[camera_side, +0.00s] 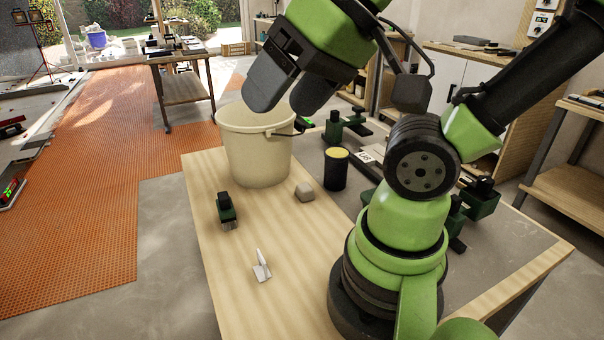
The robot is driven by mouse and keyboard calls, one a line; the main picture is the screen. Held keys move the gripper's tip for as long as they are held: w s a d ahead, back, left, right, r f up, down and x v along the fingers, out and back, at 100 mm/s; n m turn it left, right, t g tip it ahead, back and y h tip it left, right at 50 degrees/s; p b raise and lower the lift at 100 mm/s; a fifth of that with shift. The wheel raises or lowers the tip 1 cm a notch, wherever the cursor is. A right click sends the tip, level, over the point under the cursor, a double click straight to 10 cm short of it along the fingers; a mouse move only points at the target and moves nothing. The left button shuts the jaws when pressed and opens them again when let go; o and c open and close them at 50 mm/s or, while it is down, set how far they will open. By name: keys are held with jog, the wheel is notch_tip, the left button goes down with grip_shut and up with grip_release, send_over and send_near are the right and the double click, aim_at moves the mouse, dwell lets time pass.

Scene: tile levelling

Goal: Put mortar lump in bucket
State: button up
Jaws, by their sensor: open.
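The mortar lump (305,191) is a small greyish-beige block lying on the wooden table, just right of the bucket's base. The bucket (257,158) is cream-coloured with a handle and stands upright near the table's far edge. My gripper (285,106) is open, with its dark fingers pointing down at the bucket's top in the picture. The fingers overlap part of the rim, and I cannot tell whether they are inside or above it. No object shows between the fingers. The inside of the bucket is mostly hidden.
A black cylinder with a yellow top (336,168) stands right of the lump. Green and black tools (345,128) lie behind it. The table's front left is clear.

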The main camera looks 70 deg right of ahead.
jog(key=m+g+h, duration=0.3)
jog(key=g, duration=0.3)
send_over(304, 186)
jog(key=f, duration=2.4)
jog(key=shift+s+a+f, duration=0.2)
jog(key=shift+a+f, duration=0.05)
jog(key=shift+f, duration=0.1)
jog(key=shift+w+d+f, duration=0.1)
jog(key=shift+f, duration=1.45)
jog(key=shift+w+d+f, duration=0.1)
jog(key=shift+f, duration=1.45)
